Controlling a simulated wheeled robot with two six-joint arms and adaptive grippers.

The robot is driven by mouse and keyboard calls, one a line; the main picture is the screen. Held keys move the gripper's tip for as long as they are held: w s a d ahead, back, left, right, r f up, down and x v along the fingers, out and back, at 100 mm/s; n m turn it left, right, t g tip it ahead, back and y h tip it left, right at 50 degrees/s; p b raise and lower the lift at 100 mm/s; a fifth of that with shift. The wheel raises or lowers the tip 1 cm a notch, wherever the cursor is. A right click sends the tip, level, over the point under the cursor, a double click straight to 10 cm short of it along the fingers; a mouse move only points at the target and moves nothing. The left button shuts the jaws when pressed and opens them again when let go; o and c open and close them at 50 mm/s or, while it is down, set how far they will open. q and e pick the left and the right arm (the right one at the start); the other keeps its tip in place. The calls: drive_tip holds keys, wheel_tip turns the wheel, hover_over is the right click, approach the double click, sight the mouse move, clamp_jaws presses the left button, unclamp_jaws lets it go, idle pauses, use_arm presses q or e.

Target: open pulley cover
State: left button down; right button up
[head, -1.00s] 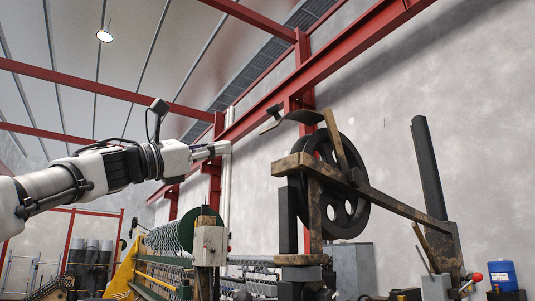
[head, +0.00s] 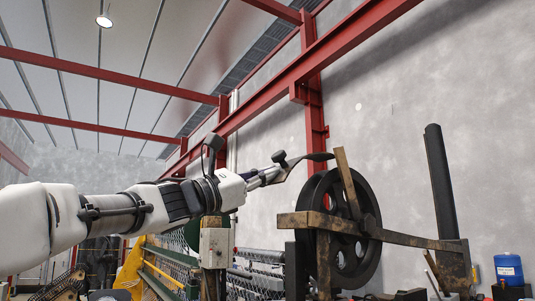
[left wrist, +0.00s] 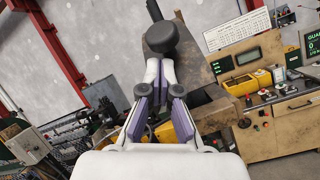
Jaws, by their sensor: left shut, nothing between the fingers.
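The pulley cover (head: 317,156) is a thin, dark, curved plate at the top of the large black pulley wheel (head: 314,190). A dark round knob (head: 279,156) sits at its left end. My left gripper (head: 278,172) points right, just below the knob. In the left wrist view the gripper (left wrist: 160,68) is shut and empty, with the round knob (left wrist: 162,38) just beyond its fingertips. I cannot tell whether they touch. A worn brown surface behind the knob may be part of the cover. My right gripper is not in view.
A wooden beam (head: 410,239) and an upright post (head: 344,180) stand by the wheel. A grey control box (head: 216,247) is below my left arm. A control panel (left wrist: 285,110) shows at the right in the left wrist view. Open air lies above the wheel.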

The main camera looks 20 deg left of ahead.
use_arm(q)
drive_tip(key=shift+s+a+r, duration=0.15)
drive_tip(key=shift+s+r, duration=0.15)
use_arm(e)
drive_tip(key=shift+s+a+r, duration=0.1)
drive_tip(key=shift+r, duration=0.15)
use_arm(q)
drive_tip(key=shift+w, duration=0.1)
